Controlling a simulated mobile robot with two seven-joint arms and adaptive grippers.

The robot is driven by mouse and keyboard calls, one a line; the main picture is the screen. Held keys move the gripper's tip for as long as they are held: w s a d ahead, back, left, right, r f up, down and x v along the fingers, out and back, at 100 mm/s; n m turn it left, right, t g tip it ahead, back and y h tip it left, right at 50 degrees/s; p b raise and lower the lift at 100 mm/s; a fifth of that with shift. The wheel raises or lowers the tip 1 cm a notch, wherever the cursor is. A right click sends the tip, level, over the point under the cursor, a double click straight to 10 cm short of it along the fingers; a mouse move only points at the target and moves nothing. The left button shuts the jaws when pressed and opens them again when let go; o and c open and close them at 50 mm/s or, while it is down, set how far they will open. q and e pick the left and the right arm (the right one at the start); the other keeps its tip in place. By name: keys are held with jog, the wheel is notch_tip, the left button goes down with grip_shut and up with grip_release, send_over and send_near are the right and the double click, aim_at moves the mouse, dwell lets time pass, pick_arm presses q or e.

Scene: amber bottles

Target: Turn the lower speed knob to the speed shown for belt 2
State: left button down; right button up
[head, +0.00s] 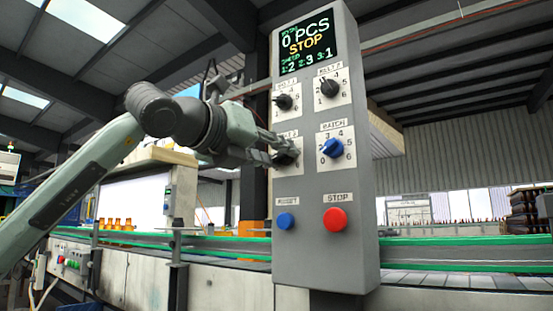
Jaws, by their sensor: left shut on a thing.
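A grey control panel (361,215) stands in the middle, with a screen (306,43) at its top. The screen reads 0 PCS, STOP, and a row 1:2 2:3 3:1. The lower black speed knob (287,152) is at the left of the panel's second row, on a white dial plate. My left gripper (284,150) reaches in from the left and is shut on this knob. The gripper fingers cover much of the dial, so its pointer setting cannot be read. My right gripper is out of view.
Two other black knobs, upper left (284,102) and upper right (329,88), sit above. A blue batch knob (333,148) is close to the right. A blue reset button (286,221) and a red stop button (336,219) are below. A green-edged conveyor (450,241) runs behind.

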pick_arm(q)
jog(key=shift+f+m, duration=0.1)
jog(key=shift+m, duration=0.8)
jog(key=m+b, duration=0.1)
jog(key=m, duration=0.1)
jog(key=shift+m, duration=0.4)
jog(key=m, duration=0.2)
jog(key=shift+m, duration=0.3)
jog(key=m, duration=0.2)
jog(key=shift+m, duration=0.4)
jog(key=m, duration=0.2)
jog(key=shift+m, duration=2.3)
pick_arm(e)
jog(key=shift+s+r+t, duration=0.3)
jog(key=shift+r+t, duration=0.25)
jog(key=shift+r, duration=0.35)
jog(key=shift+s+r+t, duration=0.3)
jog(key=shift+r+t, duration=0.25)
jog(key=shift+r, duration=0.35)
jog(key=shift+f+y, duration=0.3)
